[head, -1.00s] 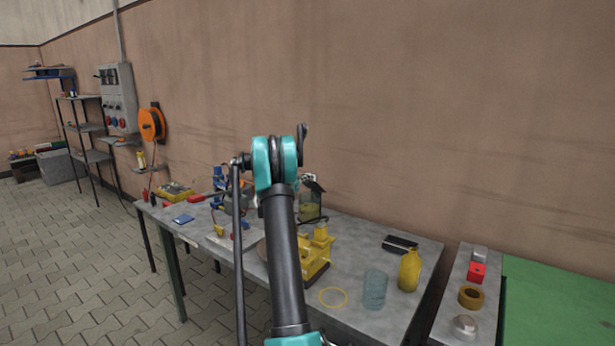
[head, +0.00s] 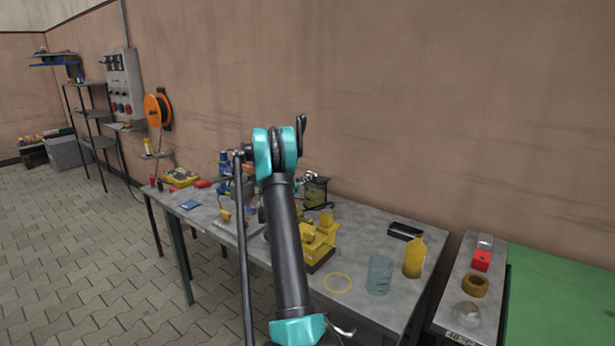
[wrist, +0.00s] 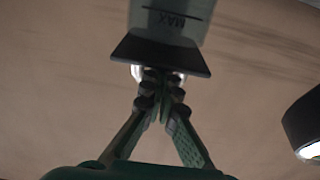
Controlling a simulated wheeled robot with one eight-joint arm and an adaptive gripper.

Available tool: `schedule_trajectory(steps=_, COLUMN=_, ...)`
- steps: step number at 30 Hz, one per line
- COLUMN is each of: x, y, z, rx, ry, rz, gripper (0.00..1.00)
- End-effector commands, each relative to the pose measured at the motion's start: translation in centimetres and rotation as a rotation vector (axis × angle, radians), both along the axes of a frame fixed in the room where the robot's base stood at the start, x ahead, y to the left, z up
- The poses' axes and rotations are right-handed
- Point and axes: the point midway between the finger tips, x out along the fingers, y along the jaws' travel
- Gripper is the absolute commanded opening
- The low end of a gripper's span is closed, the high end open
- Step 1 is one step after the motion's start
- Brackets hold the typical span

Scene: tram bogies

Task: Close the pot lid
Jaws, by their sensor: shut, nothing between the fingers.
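In the wrist view a translucent wall marked MAX (wrist: 178,20) ends at a dark flat slab (wrist: 160,55). My gripper (wrist: 160,82) is shut and empty, its fingertips at or just short of the slab's edge; contact is unclear. In the head view my arm hides most of the gripper.
A yellow machine (head: 318,243), a yellow ring (head: 338,282), a glass jar (head: 379,275), a yellow bottle (head: 414,256) and a black tray (head: 405,231) stand on the table's right part. A dark cylinder (wrist: 303,122) is at the right of the wrist view. The brown wall is close behind.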

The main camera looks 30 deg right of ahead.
Motion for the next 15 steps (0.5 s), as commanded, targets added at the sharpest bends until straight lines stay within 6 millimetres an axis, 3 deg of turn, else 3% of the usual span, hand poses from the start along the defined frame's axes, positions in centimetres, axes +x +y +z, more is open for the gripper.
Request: schedule_trajectory(steps=15, x=-0.08, y=0.15, z=-0.72, rx=0.000, ry=0.000, rz=0.000, gripper=0.00)
